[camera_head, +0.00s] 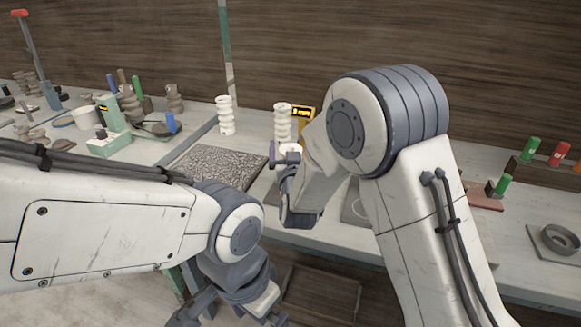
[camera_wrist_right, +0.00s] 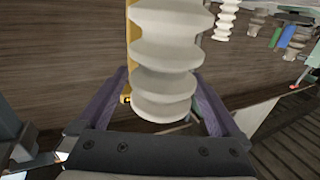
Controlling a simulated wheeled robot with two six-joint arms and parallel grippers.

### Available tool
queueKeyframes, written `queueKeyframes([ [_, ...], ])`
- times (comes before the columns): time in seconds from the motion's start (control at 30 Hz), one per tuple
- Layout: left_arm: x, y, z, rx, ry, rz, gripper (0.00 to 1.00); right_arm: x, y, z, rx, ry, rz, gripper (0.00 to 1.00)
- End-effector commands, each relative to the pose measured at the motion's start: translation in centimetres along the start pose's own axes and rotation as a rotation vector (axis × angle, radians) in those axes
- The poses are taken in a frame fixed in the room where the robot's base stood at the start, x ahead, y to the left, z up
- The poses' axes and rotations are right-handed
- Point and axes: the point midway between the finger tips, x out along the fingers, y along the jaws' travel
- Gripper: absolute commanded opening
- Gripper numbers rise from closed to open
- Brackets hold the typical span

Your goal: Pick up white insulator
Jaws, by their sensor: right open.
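Two ribbed white insulators stand upright on the bench in the head view, one on the left (camera_head: 226,115) and one on the right (camera_head: 282,122). My right gripper (camera_head: 287,158) is open at the lower part of the right-hand insulator. In the right wrist view this insulator (camera_wrist_right: 168,60) is large, in front of the open purple fingers (camera_wrist_right: 162,85), one on each side. I cannot tell whether either finger touches it. The left insulator (camera_wrist_right: 226,18) shows small at the top. My left gripper (camera_head: 232,312) is low at the bottom edge, partly cut off; its opening is unclear.
A yellow gauge (camera_head: 302,114) stands close beside the right insulator. A grey textured slab (camera_head: 215,165) lies in front of the insulators. Brown ribbed pieces (camera_head: 130,103), a green-and-white device (camera_head: 108,140) and other tools crowd the left bench. A wooden wall is behind.

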Motion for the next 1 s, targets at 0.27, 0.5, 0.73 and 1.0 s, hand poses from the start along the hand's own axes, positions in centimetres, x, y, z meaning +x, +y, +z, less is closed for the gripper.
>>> queueKeyframes([
  [0.27,-0.20,0.01,-0.01,0.000,0.000,0.000,1.00,1.22,-0.20,0.03,0.000,0.000,-0.004,1.00],
  [0.5,-0.19,0.01,-0.01,0.000,0.000,0.000,1.00,1.18,-0.24,0.02,0.000,0.000,-0.004,0.39],
  [0.73,-0.21,0.01,-0.01,0.000,0.000,0.000,1.00,1.21,-0.26,-0.20,0.001,0.005,-0.004,0.00],
  [1.0,-0.21,0.02,-0.01,0.000,0.000,0.000,1.00,1.21,-0.25,-0.59,0.002,0.006,-0.003,0.00],
])
